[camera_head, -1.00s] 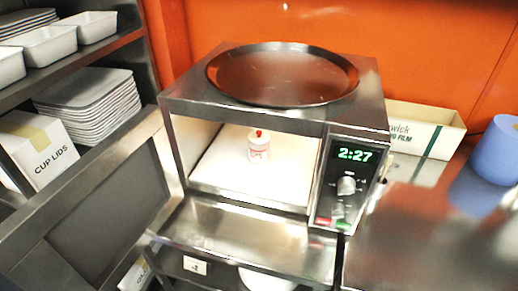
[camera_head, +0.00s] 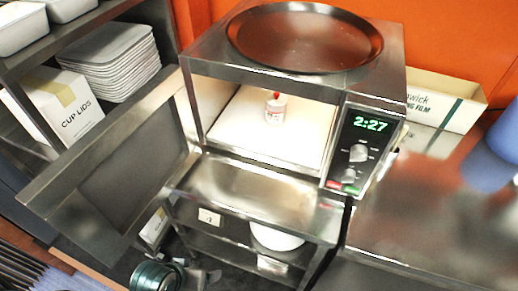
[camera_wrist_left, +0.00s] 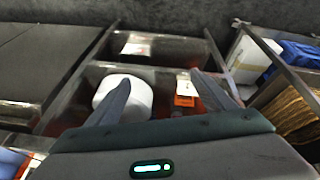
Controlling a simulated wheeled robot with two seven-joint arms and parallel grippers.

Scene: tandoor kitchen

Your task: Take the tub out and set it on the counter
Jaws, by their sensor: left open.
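The tub (camera_head: 276,108) is small and white with a red top and pinkish marks. It stands upright inside the open microwave (camera_head: 300,40), on its pale floor, towards the back. The microwave door (camera_head: 120,165) hangs wide open to the left. The steel counter (camera_head: 430,215) lies to the right of the microwave. My left gripper (camera_wrist_left: 160,95) shows in the left wrist view with its two fingers apart and nothing between them. It faces a low shelf, away from the tub. My right gripper is in neither view.
A dark round tray (camera_head: 305,38) lies on the microwave. An open film box (camera_head: 440,100) and a blue container (camera_head: 503,145) stand at the back of the right counter; its front is clear. A steel ledge (camera_head: 235,190) runs below the microwave opening. A white round container (camera_wrist_left: 135,97) sits low down.

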